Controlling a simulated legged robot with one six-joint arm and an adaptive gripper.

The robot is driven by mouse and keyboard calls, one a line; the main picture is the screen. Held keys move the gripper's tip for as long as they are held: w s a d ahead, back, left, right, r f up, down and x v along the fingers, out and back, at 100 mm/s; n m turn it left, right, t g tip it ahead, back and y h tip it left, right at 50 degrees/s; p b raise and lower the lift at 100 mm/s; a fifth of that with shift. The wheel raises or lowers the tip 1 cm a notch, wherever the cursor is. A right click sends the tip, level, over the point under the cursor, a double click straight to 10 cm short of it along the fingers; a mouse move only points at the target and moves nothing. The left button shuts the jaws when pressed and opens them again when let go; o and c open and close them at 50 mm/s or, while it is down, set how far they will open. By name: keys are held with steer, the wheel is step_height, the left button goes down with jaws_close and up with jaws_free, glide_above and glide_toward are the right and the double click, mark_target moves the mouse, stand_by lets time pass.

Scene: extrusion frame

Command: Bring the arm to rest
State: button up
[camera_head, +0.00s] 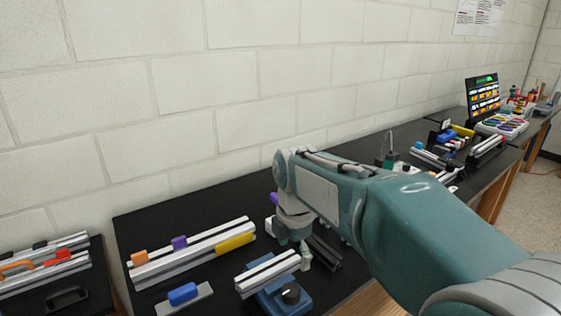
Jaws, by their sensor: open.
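My teal arm reaches in from the lower right and bends down at its wrist in the middle of the view. My gripper (305,258) points down over the black bench (160,215), close to the right end of a short silver extrusion (268,272) in a blue vise-like fixture (290,297). Only a little of the gripper shows, and I cannot see the full gap between its fingers. It is open, with nothing visible held in it. I cannot tell whether it touches the fixture.
A long extrusion (190,254) with orange, purple and yellow blocks lies left of the gripper. A blue block (183,294) sits on a plate in front. Dark bars (325,252) lie right of the gripper. A screen (484,97) stands far right. A block wall (200,90) rises behind.

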steer(key=s+d+m+t, duration=0.2)
steer(key=s+d+m, duration=0.4)
steer(key=s+m, duration=0.3)
steer(key=s+d+m+t, duration=0.3)
steer(key=s+d+m, duration=0.3)
steer(key=m, duration=0.9)
steer(key=shift+s, duration=1.75)
